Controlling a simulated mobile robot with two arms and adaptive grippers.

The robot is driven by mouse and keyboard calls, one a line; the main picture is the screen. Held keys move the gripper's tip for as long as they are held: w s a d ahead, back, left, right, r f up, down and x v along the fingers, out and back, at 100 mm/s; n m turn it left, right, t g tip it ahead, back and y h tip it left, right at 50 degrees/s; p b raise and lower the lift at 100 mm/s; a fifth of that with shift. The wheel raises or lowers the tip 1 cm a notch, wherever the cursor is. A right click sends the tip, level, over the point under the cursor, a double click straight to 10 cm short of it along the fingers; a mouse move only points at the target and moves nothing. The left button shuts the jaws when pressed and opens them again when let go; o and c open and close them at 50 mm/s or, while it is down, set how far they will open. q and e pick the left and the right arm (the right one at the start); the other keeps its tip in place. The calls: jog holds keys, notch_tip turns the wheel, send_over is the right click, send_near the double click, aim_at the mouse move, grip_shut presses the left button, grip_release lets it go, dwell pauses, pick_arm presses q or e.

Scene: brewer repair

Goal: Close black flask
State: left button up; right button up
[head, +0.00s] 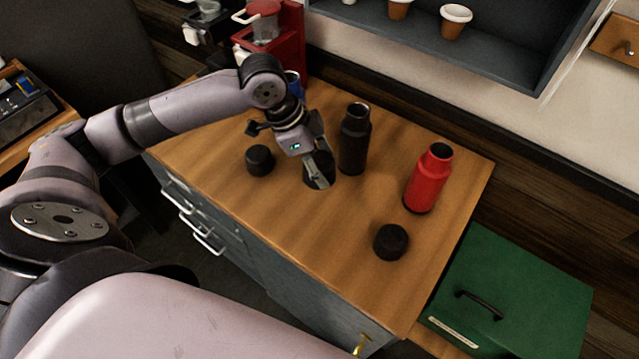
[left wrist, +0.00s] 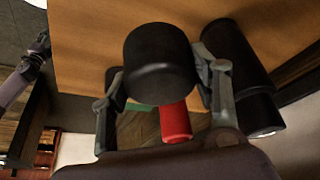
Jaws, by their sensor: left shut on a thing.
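The black flask (head: 354,140) stands upright and open-topped on the wooden counter; it also shows at the right of the left wrist view (left wrist: 236,60). My left gripper (head: 318,172) is low over the counter, just left of the flask. It is shut on a black lid (left wrist: 160,62), which sits between its fingers beside the flask, apart from its mouth. In the head view the fingers partly hide this lid. Another black lid (head: 260,160) lies to the left, and a third black lid (head: 391,242) lies near the front right. My right gripper is not in view.
An open red flask (head: 428,180) stands right of the black one. A red machine (head: 275,35) and a partly hidden blue object (head: 292,80) are at the back left. A shelf with cups (head: 455,20) hangs above. A green box (head: 515,295) is at the lower right.

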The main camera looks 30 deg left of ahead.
aim_at(334, 166)
pick_arm(q)
notch_tip(334, 166, up, 9)
jog(key=shift+r+b, duration=0.15)
jog(key=shift+b, duration=0.2)
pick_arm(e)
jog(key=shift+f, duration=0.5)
pick_arm(q)
jog(key=shift+f, duration=0.3)
jog(key=f+n, duration=0.1)
jog(key=n, duration=0.1)
jog(key=d+f+n+t+y+b, duration=0.1)
jog(key=f+n, duration=0.1)
jog(key=d+f+n+y+b, duration=0.1)
jog(key=n, duration=0.2)
jog(key=shift+s+f+t, duration=0.1)
jog(key=shift+f+t, duration=0.25)
jog(key=shift+t, duration=0.05)
jog(key=n, duration=0.1)
jog(key=n+y+b, duration=0.1)
jog(key=shift+d+f+n, duration=0.4)
jog(key=shift+d+f+n+y, duration=0.15)
jog(key=shift+n+y, duration=0.35)
jog(key=shift+n, duration=0.5)
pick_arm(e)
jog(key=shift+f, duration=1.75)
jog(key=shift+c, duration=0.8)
